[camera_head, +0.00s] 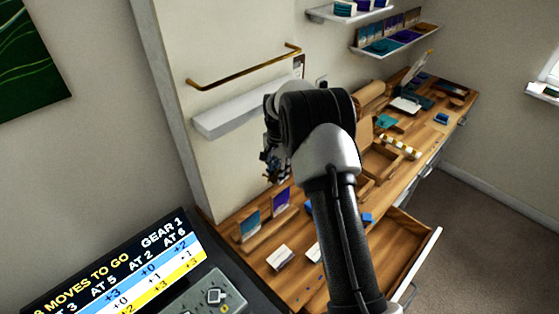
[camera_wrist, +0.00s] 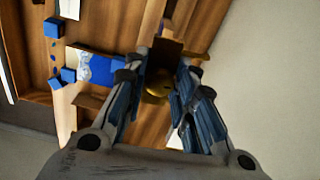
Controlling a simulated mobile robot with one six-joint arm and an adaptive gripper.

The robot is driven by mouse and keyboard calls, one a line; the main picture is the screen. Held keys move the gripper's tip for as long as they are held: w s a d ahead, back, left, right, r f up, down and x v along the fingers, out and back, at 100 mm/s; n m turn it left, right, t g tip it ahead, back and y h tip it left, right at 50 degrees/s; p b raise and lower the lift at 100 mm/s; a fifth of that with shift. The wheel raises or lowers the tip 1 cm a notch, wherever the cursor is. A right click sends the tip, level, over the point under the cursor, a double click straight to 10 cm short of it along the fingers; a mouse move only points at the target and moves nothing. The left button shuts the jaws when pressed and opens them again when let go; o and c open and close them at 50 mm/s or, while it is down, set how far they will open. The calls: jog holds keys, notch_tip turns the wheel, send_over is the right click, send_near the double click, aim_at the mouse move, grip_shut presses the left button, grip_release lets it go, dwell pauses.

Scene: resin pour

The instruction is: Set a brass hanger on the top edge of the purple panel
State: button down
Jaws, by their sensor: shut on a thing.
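The purple panel (camera_head: 281,201) stands upright in a wooden holder on the bench in the head view, to the right of a teal panel (camera_head: 250,225). My gripper (camera_head: 272,172) is above and slightly behind these panels, near the white wall panel, and partly covered by my arm. In the wrist view my gripper (camera_wrist: 158,74) has a rounded brass piece (camera_wrist: 158,88) between its fingers, which I take for the brass hanger. The hanger is not distinct in the head view. I cannot tell the purple panel apart in the wrist view.
A brass rail (camera_head: 240,70) and a white shelf (camera_head: 235,108) project from the wall near my gripper. White blocks (camera_head: 279,258) lie at the bench front. An open drawer (camera_head: 408,252) sticks out at the right. Wooden trays (camera_head: 385,160) stand farther back.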

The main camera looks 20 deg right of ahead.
aim_at(280, 191)
jog(key=shift+w+d+m, duration=0.4)
jog(key=shift+d+m, duration=0.1)
jog(key=shift+d, duration=0.05)
jog(key=shift+a+f+b, duration=0.1)
jog(key=shift+f+b, duration=1.85)
jog(key=shift+f, duration=1.4)
jog(key=shift+f, duration=0.15)
jog(key=shift+f+b, duration=0.3)
jog(key=shift+f, duration=0.05)
jog(key=shift+f, duration=0.15)
jog(key=shift+f, duration=0.25)
jog(key=shift+f+b, duration=0.3)
jog(key=shift+b, duration=0.1)
jog(key=c, duration=1.2)
grip_release()
jog(key=shift+c, duration=0.2)
